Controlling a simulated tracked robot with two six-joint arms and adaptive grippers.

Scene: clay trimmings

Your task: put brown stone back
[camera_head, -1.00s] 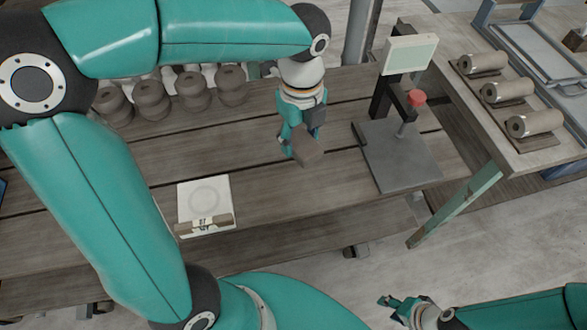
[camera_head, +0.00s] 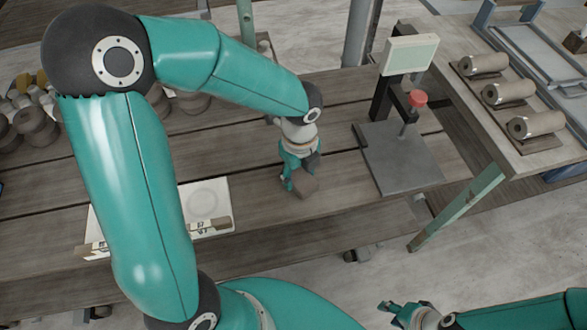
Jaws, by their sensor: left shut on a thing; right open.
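A small brown block, which looks like the brown stone (camera_head: 304,187), is in my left gripper (camera_head: 293,178). The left gripper is shut on it and points down over the middle of the wooden table (camera_head: 255,150). I cannot tell whether the block touches the table top. My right gripper (camera_head: 388,306) is low at the bottom right, open and empty, off the table. A white card (camera_head: 207,196) with a faint ring lies on the table to the left, partly hidden by my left arm. A brown piece (camera_head: 208,225) lies at its front edge.
A grey stand (camera_head: 395,160) with a red knob (camera_head: 418,98) and a display (camera_head: 408,55) stands right of the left gripper. Several dark clay pieces (camera_head: 35,125) stand at the left back.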

